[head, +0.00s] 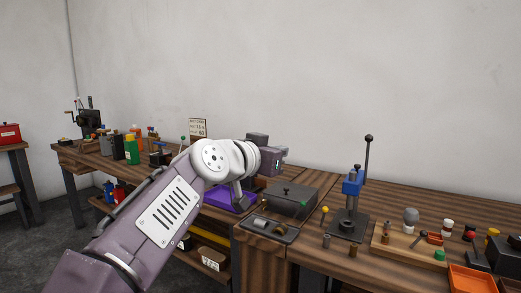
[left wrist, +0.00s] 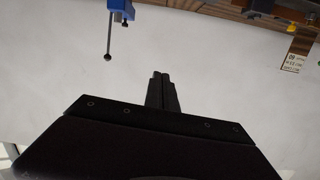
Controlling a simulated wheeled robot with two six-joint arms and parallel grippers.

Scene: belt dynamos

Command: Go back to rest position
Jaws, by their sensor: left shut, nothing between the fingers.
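My left gripper (left wrist: 162,76) shows in the left wrist view with its two dark fingers together and nothing between them. Behind the fingers is plain wall. In the head view my left arm comes in from the lower left and reaches over the wooden workbench (head: 310,257). The wrist and the dark gripper body are held above the bench, apart from the things on it. The fingertips are hard to make out there. My right gripper is in neither view.
A blue lever press (head: 352,186) stands right of my gripper; it appears upside down in the left wrist view (left wrist: 121,8). A grey box (head: 290,201) and a purple tray (head: 222,200) lie below the wrist. An orange tray (head: 472,280) is at the right.

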